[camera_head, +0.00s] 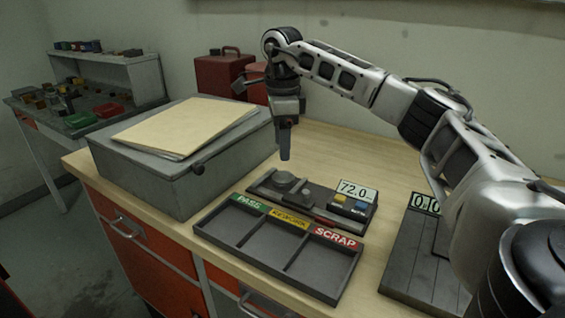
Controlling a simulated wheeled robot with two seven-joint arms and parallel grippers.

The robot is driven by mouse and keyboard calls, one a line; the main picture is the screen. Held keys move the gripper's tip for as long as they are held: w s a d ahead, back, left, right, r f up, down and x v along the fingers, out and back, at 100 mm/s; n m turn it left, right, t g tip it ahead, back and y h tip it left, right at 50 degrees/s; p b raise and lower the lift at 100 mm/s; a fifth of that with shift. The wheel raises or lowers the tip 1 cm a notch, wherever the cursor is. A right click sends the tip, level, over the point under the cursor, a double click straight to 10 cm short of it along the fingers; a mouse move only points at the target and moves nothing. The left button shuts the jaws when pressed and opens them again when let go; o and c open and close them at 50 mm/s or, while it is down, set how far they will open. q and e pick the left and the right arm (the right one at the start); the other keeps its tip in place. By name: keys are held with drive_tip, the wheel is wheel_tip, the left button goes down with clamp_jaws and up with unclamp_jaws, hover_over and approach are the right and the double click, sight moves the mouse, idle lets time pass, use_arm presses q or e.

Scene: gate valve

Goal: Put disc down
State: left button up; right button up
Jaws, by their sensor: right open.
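My right gripper (285,153) points straight down above the measuring device (325,212), seen edge-on, with its fingers open. Just below its fingertips a round grey piece (284,180) sits on the left part of the device. It looks like the disc, but I cannot tell it surely from a fixed part of the device. The device's display (357,190) reads about 72.0. A dark sorting tray (248,249) in front has three compartments labelled PASS, REWORK and SCRAP; all look empty. My left gripper is not in view.
A grey box (165,175) with a tan folder (185,128) on top stands to the left. Red canisters (222,75) stand behind. A dark slatted plate with a second display (425,203) lies at right. Bare wood (345,150) shows behind the device.

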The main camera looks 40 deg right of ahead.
wheel_tip(320, 180, up, 4)
drive_tip(key=shift+r, duration=0.2)
drive_tip(key=shift+f, duration=0.1)
idle(0.5)
